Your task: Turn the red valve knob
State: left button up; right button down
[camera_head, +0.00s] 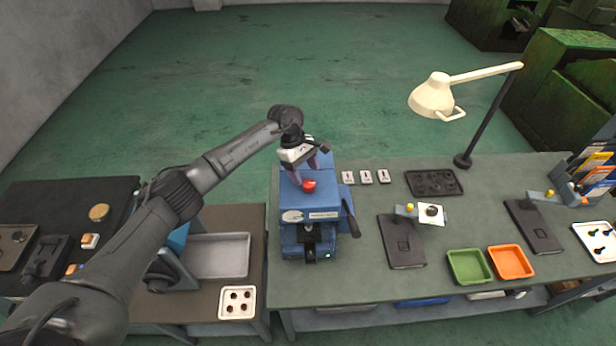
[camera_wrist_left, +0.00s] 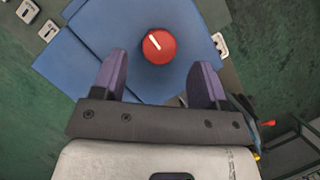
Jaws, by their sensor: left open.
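The red valve knob (camera_head: 309,185) sits on the upper part of the blue machine (camera_head: 320,222) on the green-topped bench. In the left wrist view the round knob (camera_wrist_left: 158,46) has a white pointer line slanting toward the upper left. My left gripper (camera_head: 303,184) is above the blue machine, right by the knob. In the left wrist view the open fingers (camera_wrist_left: 160,84) stand either side of an empty gap, and the knob lies just beyond their tips, between them. The fingers do not appear closed on it. My right gripper is not in view.
A cream lamp (camera_head: 435,97) stands at the bench's back right. Three small white plates (camera_head: 365,177) and a dark tray (camera_head: 433,183) lie right of the machine. Green (camera_head: 468,267) and orange (camera_head: 511,262) trays sit near the front. A black lever (camera_head: 351,221) sticks out at the machine's right.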

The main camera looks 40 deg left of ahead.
aim_at(309, 183)
pick_arm(q)
jog(key=shift+p+x, duration=0.45)
jog(key=shift+x, duration=1.5)
jog(key=c, duration=0.9)
